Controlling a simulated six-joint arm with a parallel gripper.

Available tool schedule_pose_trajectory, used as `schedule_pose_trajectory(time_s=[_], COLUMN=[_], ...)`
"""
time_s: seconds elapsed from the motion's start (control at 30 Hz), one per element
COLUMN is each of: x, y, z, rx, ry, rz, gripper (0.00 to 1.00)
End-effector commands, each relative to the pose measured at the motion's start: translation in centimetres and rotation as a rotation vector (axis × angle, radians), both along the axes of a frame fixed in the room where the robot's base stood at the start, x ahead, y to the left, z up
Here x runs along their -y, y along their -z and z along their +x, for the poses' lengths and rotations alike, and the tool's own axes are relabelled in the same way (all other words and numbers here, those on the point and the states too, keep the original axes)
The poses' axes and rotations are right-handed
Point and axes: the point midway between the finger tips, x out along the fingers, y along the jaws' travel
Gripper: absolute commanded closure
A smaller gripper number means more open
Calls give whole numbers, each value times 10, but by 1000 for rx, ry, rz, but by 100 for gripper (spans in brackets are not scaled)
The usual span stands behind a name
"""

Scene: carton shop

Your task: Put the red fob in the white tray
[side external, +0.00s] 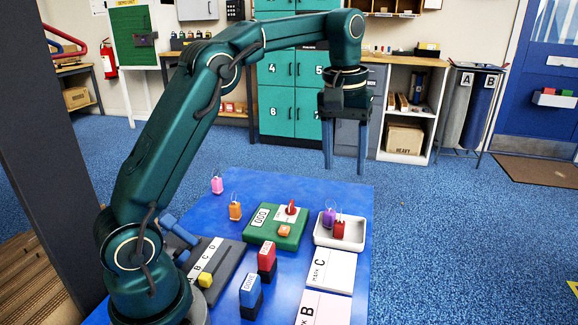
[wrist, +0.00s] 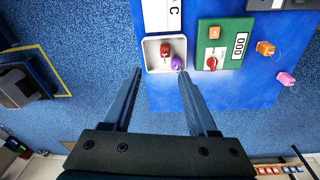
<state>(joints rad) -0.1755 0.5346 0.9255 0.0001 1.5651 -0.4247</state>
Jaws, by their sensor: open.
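The red fob (side external: 339,229) stands inside the white tray (side external: 350,245) at the right of the blue table. In the wrist view the red fob (wrist: 165,49) shows inside the tray (wrist: 151,66). A purple fob (side external: 329,217) is close beside it at the tray's corner; it also shows in the wrist view (wrist: 178,63), and I cannot tell if it rests fully inside. My gripper (side external: 345,170) is open and empty, high above the far end of the table. In the wrist view my gripper's fingers (wrist: 160,73) are spread apart with nothing between them.
A green box (side external: 258,232) with a red knob (side external: 291,208) stands left of the tray. An orange fob (side external: 235,211) and a pink fob (side external: 217,185) stand farther left. Cards C (side external: 322,270) and B, plus red (side external: 267,257) and blue (side external: 250,290) blocks, are nearer.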

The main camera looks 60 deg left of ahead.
Motion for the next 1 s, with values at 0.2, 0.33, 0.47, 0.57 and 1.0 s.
schedule_pose_trajectory(time_s=[0.2, 0.33, 0.47, 0.57, 1.0], x=[22, 33, 43, 49, 62], y=[-25, -29, -25, -16, 31], z=[-43, -72, -104, -128, -192], rx=[95, 149, 202, 243, 360], ry=[148, 236, 323, 391, 577], rz=[32, 54, 77, 97, 160], gripper=[42, 42, 42, 42, 42])
